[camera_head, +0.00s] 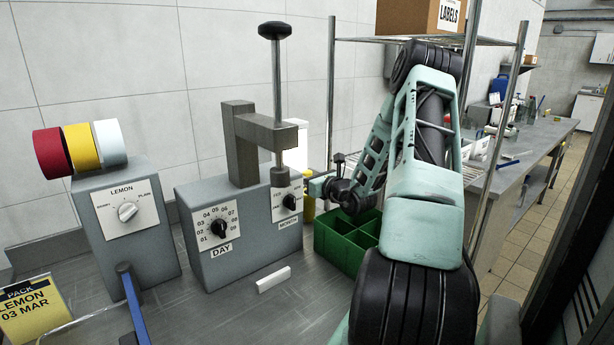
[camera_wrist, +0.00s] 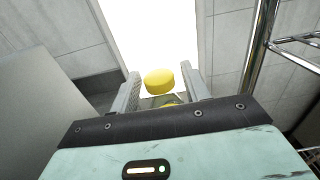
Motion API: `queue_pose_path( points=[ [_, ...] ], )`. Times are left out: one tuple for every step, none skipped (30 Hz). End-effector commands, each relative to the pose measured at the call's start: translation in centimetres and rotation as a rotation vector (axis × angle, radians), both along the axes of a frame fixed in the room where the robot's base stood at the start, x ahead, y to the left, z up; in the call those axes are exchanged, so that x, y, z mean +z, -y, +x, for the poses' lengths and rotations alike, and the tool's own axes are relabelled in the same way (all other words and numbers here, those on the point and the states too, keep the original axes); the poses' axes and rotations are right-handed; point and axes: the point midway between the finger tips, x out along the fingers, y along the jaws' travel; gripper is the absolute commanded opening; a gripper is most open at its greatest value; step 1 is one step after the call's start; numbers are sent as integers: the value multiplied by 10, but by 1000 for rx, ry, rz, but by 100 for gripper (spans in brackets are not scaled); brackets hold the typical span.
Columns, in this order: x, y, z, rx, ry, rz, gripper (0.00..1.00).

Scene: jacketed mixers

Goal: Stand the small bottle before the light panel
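The small bottle shows in the wrist view as a yellow cap (camera_wrist: 160,81) between the two fingers, its body mostly hidden by my gripper's housing. In the head view a narrow yellow strip (camera_head: 308,209) of it shows beside the green crate, partly covered. My gripper (camera_wrist: 160,83) is open, with a small gap between each finger and the cap. In the head view my gripper (camera_head: 318,187) is small and partly hidden by the mixer. The light panel (camera_wrist: 150,30) is a bright white upright surface behind the bottle; it also shows behind the grey mixer (camera_head: 295,153).
A green divided crate (camera_head: 335,245) stands under my arm. The grey box with dials (camera_head: 240,252) and its clamp post (camera_head: 240,150) stand to the left. A wire shelf post (camera_head: 330,105) rises behind. A white bar (camera_head: 273,280) lies on the front bench.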

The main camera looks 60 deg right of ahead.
Motion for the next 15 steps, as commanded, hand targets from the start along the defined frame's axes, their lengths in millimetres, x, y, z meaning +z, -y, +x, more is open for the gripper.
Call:
queue_pose_path(
  points=[
    [0, 0, 0, 0, 0, 0, 46],
    [0, 0, 0, 0, 0, 0, 46],
    [0, 0, 0, 0, 0, 0, 46],
    [0, 0, 0, 0, 0, 0, 46],
    [1, 0, 0, 0, 0, 0, 46],
    [3, 0, 0, 0, 0, 0, 46],
    [5, 0, 0, 0, 0, 0, 46],
    [3, 0, -3, -1, -1, 0, 46],
    [2, -2, -8, -2, -2, 1, 46],
    [1, -3, -12, -3, -2, 1, 46],
    [1, -4, -17, -3, -2, 1, 46],
    [1, -7, -23, -2, -2, 1, 46],
    [1, -8, -29, -3, -2, 0, 46],
    [0, -10, -36, -4, -3, 1, 46],
    [0, -13, -44, -3, -3, 0, 46]
  ],
)
